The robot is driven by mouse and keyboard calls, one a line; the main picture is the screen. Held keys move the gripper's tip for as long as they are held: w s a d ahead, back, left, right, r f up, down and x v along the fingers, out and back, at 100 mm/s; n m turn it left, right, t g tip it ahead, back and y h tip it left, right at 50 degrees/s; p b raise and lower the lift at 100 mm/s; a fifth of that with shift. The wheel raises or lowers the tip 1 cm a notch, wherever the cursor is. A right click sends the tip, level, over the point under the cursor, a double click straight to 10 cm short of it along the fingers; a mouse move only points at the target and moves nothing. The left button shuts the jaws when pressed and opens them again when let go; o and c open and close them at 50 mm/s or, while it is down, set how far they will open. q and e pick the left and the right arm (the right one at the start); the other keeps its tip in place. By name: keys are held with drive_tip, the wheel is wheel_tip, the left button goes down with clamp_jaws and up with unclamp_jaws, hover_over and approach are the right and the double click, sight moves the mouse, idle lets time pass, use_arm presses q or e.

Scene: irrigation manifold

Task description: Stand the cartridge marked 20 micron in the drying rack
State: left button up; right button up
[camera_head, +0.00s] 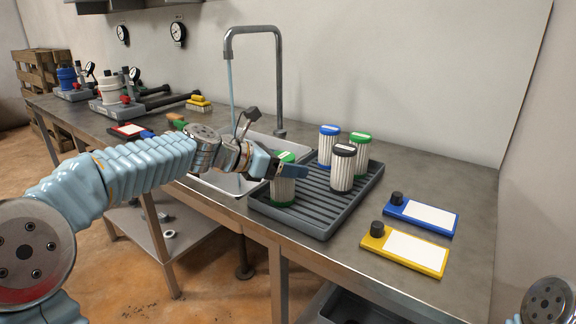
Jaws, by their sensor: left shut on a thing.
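A white pleated cartridge with green ends (283,192) is upright at the front left of the grey drying rack (330,225). My left gripper (290,171) is shut on it near its top and hides part of its cap. Its base shows at or just above the rack's ribs; I cannot tell if it touches. Three more cartridges stand towards the back of the rack: a blue-capped one (328,146), a green-capped one (360,151) and a black-capped one (343,168). No micron marking is legible. My right gripper is out of view.
A sink (221,184) with a tall tap (280,90), water running, lies left of the rack. A blue tag board (421,216) and a yellow one (403,250) lie to its right. Blue and white filter housings (112,92) stand at the far left. The rack's front right is clear.

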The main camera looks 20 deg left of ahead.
use_arm(q)
drive_tip(key=shift+f, duration=0.15)
drive_tip(key=o, duration=1.1)
drive_tip(key=shift+o, duration=0.2)
drive_tip(key=shift+r, duration=0.25)
drive_tip(key=v, duration=1.2)
drive_tip(key=shift+f, duration=0.1)
